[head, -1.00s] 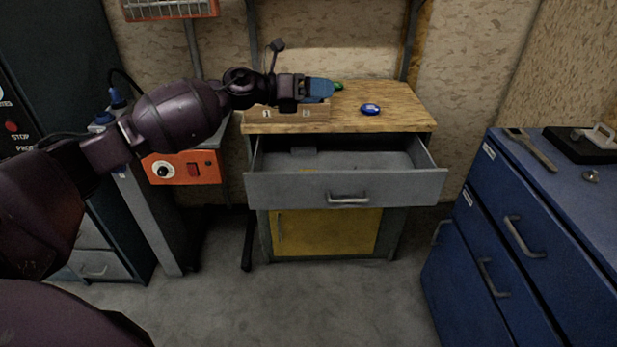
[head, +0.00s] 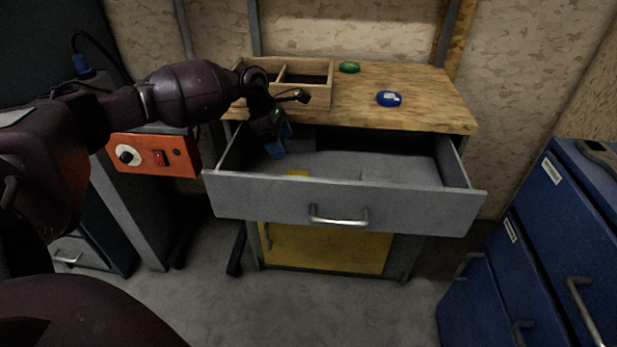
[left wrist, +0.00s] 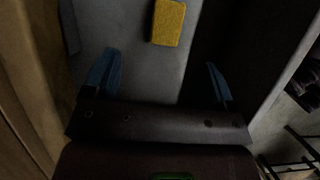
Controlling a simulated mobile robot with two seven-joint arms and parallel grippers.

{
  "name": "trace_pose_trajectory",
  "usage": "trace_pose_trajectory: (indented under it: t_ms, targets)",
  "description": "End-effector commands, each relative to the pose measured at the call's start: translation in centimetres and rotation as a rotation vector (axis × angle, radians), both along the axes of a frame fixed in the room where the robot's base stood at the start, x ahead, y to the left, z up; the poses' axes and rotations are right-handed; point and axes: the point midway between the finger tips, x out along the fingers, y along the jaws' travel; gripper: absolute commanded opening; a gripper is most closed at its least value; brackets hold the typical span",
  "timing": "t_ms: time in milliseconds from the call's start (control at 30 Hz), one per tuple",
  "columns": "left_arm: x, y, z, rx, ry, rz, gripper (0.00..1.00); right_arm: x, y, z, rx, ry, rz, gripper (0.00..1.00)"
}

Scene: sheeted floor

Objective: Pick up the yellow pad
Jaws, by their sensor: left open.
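The yellow pad (left wrist: 168,22) lies flat on the grey floor of the open drawer in the left wrist view. In the head view only a thin strip of the pad (head: 297,173) shows above the drawer's front panel (head: 340,203). My left gripper (head: 276,145) points down into the left part of the drawer. Its two blue fingers (left wrist: 162,80) are spread apart and nothing is between them. The pad lies ahead of the fingertips, apart from them. My right gripper is not in view.
A wooden tray (head: 320,95) with compartments stands on the wooden worktop (head: 425,100) above the drawer. A green object (head: 349,67) and a blue object (head: 389,99) lie on the worktop. A blue cabinet (head: 530,235) stands at right. The drawer's right half looks mostly clear.

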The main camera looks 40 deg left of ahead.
Motion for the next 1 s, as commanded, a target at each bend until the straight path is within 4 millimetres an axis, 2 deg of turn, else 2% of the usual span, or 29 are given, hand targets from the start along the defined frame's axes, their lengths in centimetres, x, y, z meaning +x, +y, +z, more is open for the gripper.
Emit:
trace_pose_trajectory:
  t_ms: [133,333,633,900,1000]
  targets:
    - [0.3,-0.5,-1.0,-0.002,-0.004,0.000,0.79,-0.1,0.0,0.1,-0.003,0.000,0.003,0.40]
    - [0.7,-1.5,-3.9,-0.004,0.000,0.000,0.79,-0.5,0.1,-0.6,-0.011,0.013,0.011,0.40]
    - [0.9,-2.2,-5.6,-0.003,-0.004,0.001,0.79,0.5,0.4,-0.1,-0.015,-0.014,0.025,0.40]
    - [0.9,-3.5,-9.2,-0.004,0.001,0.001,0.79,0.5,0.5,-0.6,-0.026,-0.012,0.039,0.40]
    - [1.1,-3.7,-9.8,-0.003,-0.001,0.002,0.79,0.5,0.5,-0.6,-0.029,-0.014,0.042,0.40]
